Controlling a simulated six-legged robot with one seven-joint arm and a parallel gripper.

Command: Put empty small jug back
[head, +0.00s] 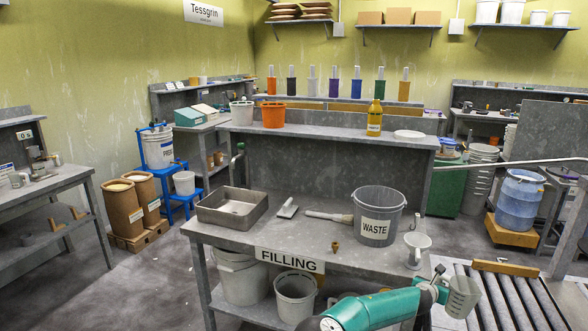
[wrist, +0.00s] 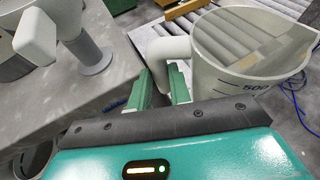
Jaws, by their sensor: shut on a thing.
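A small translucent grey jug (head: 464,298) hangs beyond the right front corner of the filling table (head: 235,240), near the roller conveyor. In the wrist view the jug (wrist: 245,75) shows a 500 mark, and no liquid is visible in it. My gripper (head: 442,283) is shut on the jug's handle; the green fingers (wrist: 160,85) are on either side of the handle in the wrist view. The jug looks slightly tilted in the head view, and its bottom is hidden in the wrist view.
The roller conveyor (head: 500,300) lies right. The table's front middle is mostly clear.

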